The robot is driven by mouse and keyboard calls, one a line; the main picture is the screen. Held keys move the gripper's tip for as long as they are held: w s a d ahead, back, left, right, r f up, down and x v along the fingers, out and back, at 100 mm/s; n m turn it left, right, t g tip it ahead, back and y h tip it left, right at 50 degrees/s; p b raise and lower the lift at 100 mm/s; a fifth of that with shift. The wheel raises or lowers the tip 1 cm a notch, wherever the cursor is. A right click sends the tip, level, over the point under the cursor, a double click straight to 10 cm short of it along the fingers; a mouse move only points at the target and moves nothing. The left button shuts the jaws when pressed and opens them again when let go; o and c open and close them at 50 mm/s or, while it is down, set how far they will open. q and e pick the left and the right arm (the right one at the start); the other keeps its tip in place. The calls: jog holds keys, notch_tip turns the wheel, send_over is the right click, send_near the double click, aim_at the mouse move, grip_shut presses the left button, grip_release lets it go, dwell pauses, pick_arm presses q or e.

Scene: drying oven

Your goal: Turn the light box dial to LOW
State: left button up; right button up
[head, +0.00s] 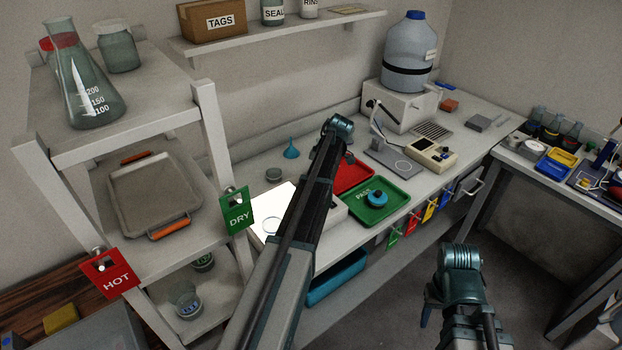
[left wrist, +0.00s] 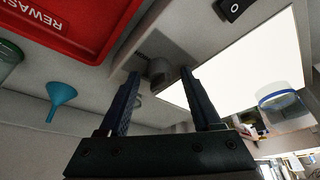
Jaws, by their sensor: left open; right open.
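The light box (head: 264,222) glows white on the bench, partly hidden behind my left arm in the head view. In the left wrist view its lit panel (left wrist: 240,70) fills the right side, with a round clear dish on it. A grey dial (left wrist: 159,71) sits on the box's side strip. My left gripper (left wrist: 160,74) is open, its fingertips on either side of the dial in the picture; I cannot tell whether they touch it. The dial's setting is not readable. My right gripper (head: 440,298) is open and empty, low over the floor in front of the bench.
A red REWASH tray (left wrist: 60,22), a green tray (head: 385,218) and a blue funnel (head: 291,150) are close by. A shelf rack with a green DRY tag (head: 237,212) stands left of the box.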

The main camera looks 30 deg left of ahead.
pick_arm(q)
jog(key=p+v, duration=1.2)
jog(key=v, duration=0.1)
jog(key=shift+r+p, duration=0.35)
jog(key=shift+d, duration=0.15)
jog(key=s+d+f+m+h+b, duration=0.1)
jog(key=s+d+f+m+b, duration=0.1)
jog(key=s+d+m, duration=1.1)
jog(key=s+d+f+m+t+h+b, duration=0.1)
jog(key=s+d+f+m+h+b, duration=0.1)
jog(key=s+d+m, duration=1.1)
jog(key=s+d+f+b, duration=0.1)
jog(key=s+d+f, duration=0.1)
jog(key=d, duration=0.4)
jog(key=shift+s+f+t, duration=0.3)
jog(key=shift+s+f, duration=0.1)
jog(key=shift+s, duration=0.2)
